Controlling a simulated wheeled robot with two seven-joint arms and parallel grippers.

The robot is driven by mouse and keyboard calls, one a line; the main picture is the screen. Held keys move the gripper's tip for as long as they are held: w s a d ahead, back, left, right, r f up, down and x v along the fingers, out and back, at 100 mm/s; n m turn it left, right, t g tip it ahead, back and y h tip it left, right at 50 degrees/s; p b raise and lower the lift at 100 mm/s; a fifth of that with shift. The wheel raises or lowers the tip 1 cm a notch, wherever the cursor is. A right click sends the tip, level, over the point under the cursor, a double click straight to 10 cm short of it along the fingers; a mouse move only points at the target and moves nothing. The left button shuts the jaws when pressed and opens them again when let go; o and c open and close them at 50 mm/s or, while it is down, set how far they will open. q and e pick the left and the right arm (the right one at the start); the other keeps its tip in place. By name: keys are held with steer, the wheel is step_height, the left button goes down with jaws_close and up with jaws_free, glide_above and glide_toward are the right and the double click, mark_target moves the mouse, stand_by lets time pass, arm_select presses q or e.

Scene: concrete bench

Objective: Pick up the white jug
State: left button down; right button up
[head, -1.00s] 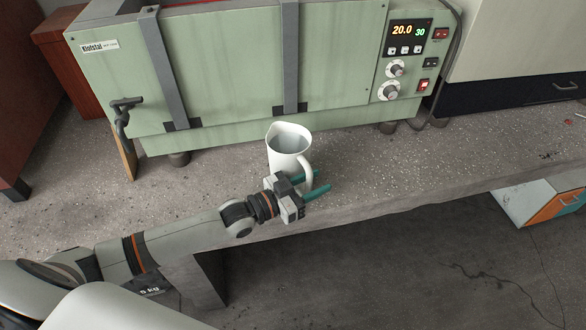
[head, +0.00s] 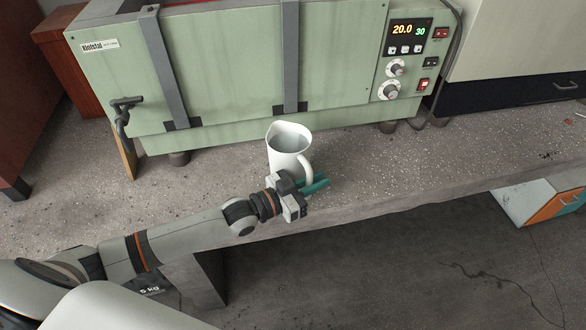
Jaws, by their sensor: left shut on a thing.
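The white jug (head: 287,147) stands upright on the concrete bench, close in front of the green machine. Its open top faces up, and its handle is on the right, toward the bench's front edge. My left gripper (head: 314,183) reaches in from the left, its teal fingers at the lower part of the handle. The fingers are closed together on the handle; the exact contact is partly hidden by the gripper body. The jug's lower front is hidden behind the gripper. My right gripper is not in view.
The green machine (head: 230,75) with straps and a lit control panel stands right behind the jug. A drawer cabinet (head: 535,205) stands under the bench at the right.

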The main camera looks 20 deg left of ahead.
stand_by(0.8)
arm_select(q)
steer(key=shift+w+r, duration=0.1)
steer(key=shift+r, duration=0.1)
steer(key=shift+r, duration=0.1)
